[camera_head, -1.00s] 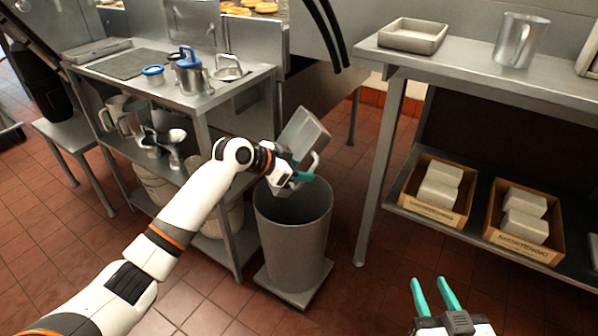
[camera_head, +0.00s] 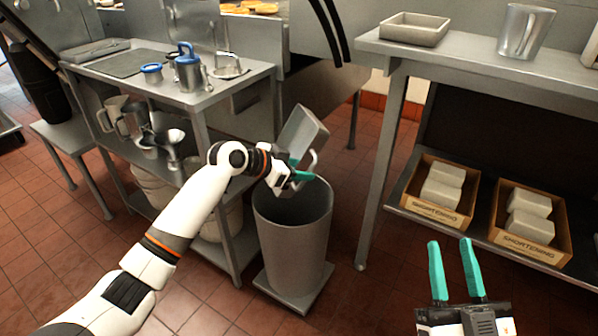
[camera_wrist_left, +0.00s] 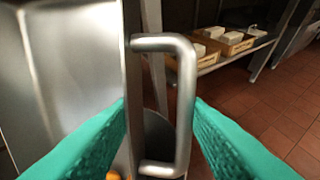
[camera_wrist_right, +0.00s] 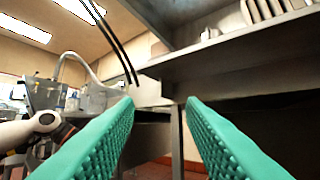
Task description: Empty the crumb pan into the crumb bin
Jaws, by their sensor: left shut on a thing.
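The crumb pan (camera_head: 303,133) is a grey metal pan with a loop handle, tilted steeply over the mouth of the crumb bin (camera_head: 292,240). My left gripper (camera_head: 302,177) is shut on the pan's handle, just above the bin's rim. In the left wrist view the handle (camera_wrist_left: 187,105) stands between the teal fingers, with the pan's wall (camera_wrist_left: 60,70) at left. The inside of the pan and of the bin is mostly hidden. My right gripper (camera_head: 456,270) is open and empty, at the lower right, away from both.
A steel table (camera_head: 225,85) with a blue-lidded jug (camera_head: 188,72) stands left of the bin. At right, a steel counter (camera_head: 470,58) holds a tray (camera_head: 413,30) and a metal pitcher (camera_head: 524,32). Boxes of white blocks (camera_head: 437,208) sit on its lower shelf.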

